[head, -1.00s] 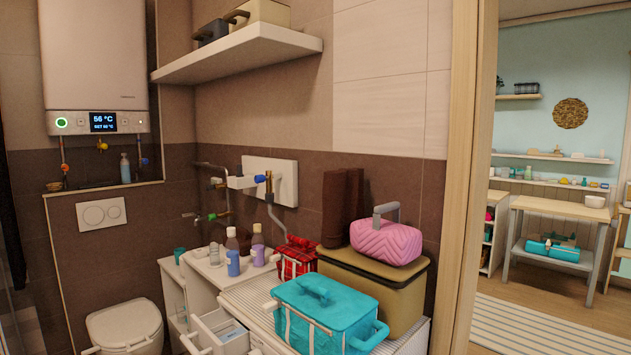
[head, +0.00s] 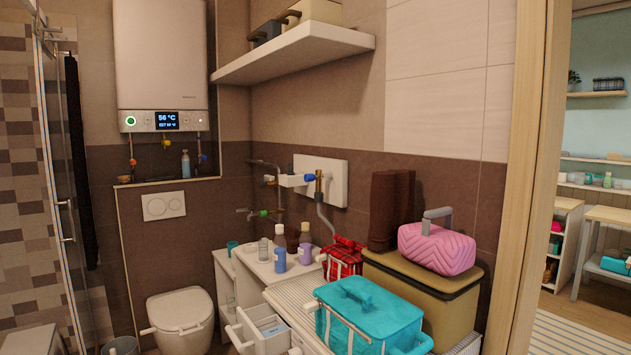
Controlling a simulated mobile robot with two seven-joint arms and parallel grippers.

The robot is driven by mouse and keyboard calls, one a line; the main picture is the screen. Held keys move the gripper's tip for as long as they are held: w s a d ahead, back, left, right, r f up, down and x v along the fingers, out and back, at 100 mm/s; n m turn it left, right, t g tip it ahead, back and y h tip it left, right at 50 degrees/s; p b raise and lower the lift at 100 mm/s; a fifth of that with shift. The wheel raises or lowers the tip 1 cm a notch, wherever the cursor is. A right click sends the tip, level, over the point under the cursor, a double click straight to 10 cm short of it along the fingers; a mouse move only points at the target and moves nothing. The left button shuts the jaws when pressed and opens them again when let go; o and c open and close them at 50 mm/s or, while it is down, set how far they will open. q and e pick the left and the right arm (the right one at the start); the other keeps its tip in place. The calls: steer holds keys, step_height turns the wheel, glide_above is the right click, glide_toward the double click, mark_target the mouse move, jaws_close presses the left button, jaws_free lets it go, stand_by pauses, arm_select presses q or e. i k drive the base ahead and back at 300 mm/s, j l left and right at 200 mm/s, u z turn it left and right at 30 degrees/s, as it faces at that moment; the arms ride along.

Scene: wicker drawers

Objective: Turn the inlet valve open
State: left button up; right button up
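Several small valves show, and I cannot tell which one is the inlet valve. On the wall pipes at the right are a blue-handled valve (head: 310,178) beside a brass fitting (head: 319,186), and a green-handled valve (head: 263,213) lower down. Under the white water heater (head: 160,60) are a yellow knob (head: 166,143), a red-tipped fitting (head: 132,161) and a blue-tipped fitting (head: 202,157). Whether any valve is open or shut is too small to tell. Neither of my grippers is in view.
A toilet (head: 180,309) stands below the heater. A white cabinet (head: 250,262) with bottles and an open drawer (head: 262,330) stands below the wall pipes. A turquoise basket (head: 368,315), a tan box (head: 425,292) and a pink case (head: 436,247) crowd the front. A doorway opens at the right.

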mark_target(308, 177)
steer(key=i+j, duration=0.5)
steer(key=j, duration=0.15)
steer(key=i+j+u, duration=0.1)
steer(key=i+j, duration=0.4)
steer(key=j, duration=0.15)
